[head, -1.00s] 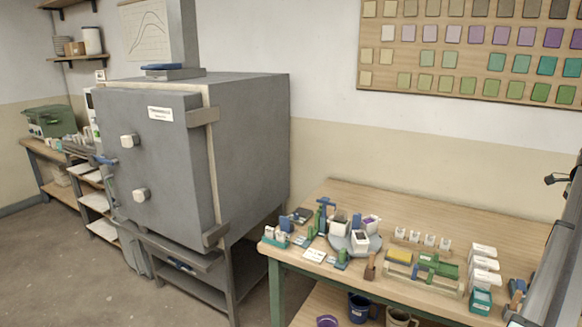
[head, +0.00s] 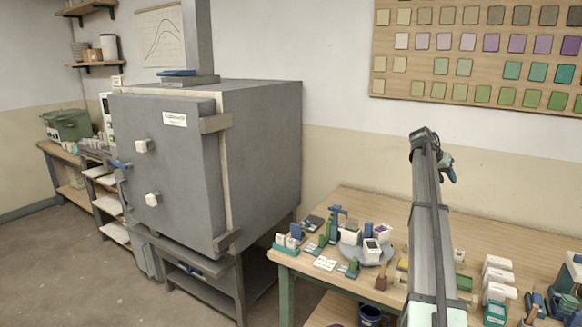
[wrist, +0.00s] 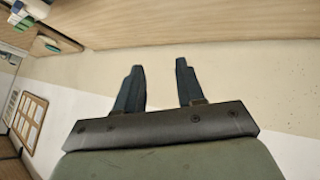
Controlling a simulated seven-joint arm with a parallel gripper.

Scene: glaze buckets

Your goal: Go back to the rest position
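My gripper (head: 447,168) is raised above the back of the wooden workbench (head: 385,207), in front of the wall, at the end of my upright arm. In the wrist view its two dark blue fingers (wrist: 158,66) stand apart with nothing between them. A dark blue bucket (head: 370,316) shows partly under the bench. My arm hides the middle of the bench and what stands there.
A big grey kiln (head: 255,150) stands left of the bench. Small tools and a grey round stand (head: 350,250) with small containers crowd the bench front. White stacked boxes (head: 497,270) stand right of my arm. A board of colour tiles (head: 480,65) hangs on the wall.

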